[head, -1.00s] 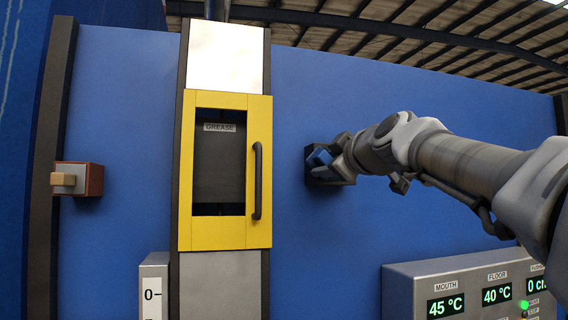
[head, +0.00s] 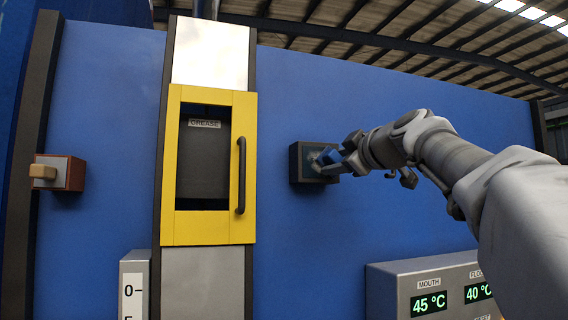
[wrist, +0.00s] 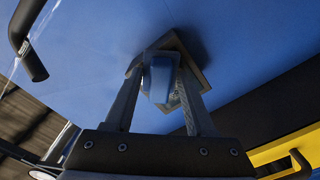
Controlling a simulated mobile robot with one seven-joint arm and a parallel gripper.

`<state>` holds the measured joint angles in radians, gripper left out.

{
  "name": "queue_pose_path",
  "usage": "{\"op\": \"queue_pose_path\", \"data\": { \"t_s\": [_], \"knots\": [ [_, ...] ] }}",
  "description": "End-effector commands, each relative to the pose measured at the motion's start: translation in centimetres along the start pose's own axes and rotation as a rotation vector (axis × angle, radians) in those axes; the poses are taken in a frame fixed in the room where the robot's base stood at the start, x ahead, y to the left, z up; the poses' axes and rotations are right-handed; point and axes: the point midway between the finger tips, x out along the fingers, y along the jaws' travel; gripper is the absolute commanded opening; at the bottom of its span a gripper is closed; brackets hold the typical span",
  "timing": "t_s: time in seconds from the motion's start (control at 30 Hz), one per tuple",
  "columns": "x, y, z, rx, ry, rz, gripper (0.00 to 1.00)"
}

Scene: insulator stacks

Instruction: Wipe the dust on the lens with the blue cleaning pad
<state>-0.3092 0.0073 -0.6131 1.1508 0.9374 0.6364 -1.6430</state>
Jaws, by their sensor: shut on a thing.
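The blue cleaning pad (head: 330,157) is held between my gripper's fingers (head: 341,160), at the right part of a dark square box on the blue wall. The box's front holds the lens (head: 313,160), a grey-blue pane with pale specks that look like dust. The pad and fingers hide its right part. In the wrist view the pad (wrist: 161,78) sits between both fingers (wrist: 160,88), in front of the box's dark frame (wrist: 190,58). I cannot tell whether the pad touches the lens.
A yellow-framed door (head: 168,160) labelled GREASE, with a dark handle (head: 241,175), stands left of the box. A brown box with a tan knob (head: 43,172) is at far left. A grey display panel (head: 420,270) is below right. The blue wall around the lens box is clear.

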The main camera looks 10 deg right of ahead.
Motion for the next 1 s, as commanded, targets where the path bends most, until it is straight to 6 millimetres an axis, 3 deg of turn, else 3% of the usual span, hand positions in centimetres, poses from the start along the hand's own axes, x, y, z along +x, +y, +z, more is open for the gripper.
{"op": "queue_pose_path", "data": {
  "t_s": [0.37,1.0],
  "knots": [
    [-0.2,0.9,1.1,-0.001,-0.002,0.007,0.11],
    [-0.3,-1.8,-1.9,-0.001,0.001,0.002,0.11]
  ]
}}
